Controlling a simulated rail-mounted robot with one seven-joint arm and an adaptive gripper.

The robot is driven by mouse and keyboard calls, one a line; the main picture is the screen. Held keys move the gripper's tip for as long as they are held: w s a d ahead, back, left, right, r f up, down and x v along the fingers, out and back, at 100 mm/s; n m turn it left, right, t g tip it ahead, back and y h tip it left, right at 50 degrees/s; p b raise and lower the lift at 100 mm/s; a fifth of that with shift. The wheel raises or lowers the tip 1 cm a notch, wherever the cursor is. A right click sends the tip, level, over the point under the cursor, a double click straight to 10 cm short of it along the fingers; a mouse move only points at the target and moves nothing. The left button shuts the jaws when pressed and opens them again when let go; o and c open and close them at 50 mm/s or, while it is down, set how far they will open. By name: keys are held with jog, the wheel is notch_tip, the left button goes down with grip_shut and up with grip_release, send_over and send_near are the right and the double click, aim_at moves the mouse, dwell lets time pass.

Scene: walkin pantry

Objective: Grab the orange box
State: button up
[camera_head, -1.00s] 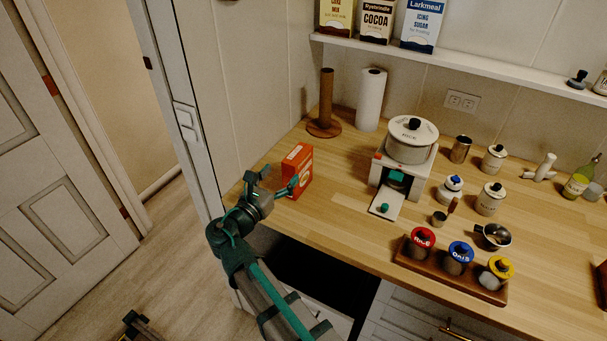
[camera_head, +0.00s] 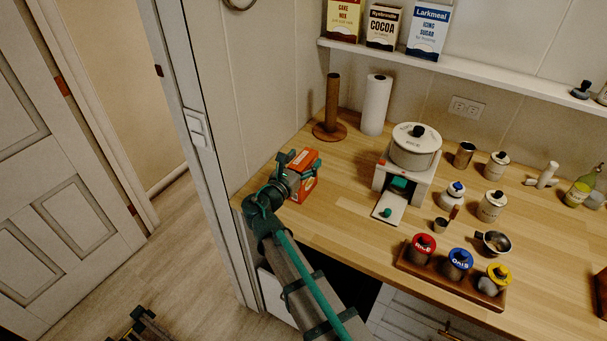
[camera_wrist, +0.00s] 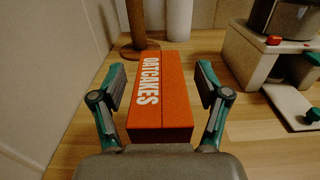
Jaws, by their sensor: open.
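In the wrist view the orange box (camera_wrist: 162,95) shows the word "OATCAKES" and lies between the two fingers. My gripper (camera_wrist: 162,88) is open, with one finger on each side of the box and a visible gap on both sides.
A wooden paper towel holder (camera_head: 331,112) and a white paper roll (camera_head: 375,105) stand behind the box. A white appliance with a pot (camera_head: 414,147) is to the right. The wall borders the counter on the left. The counter in front of the appliance has bare room.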

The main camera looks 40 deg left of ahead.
grip_shut()
dwell(0.3)
jog(key=shift+r, duration=0.1)
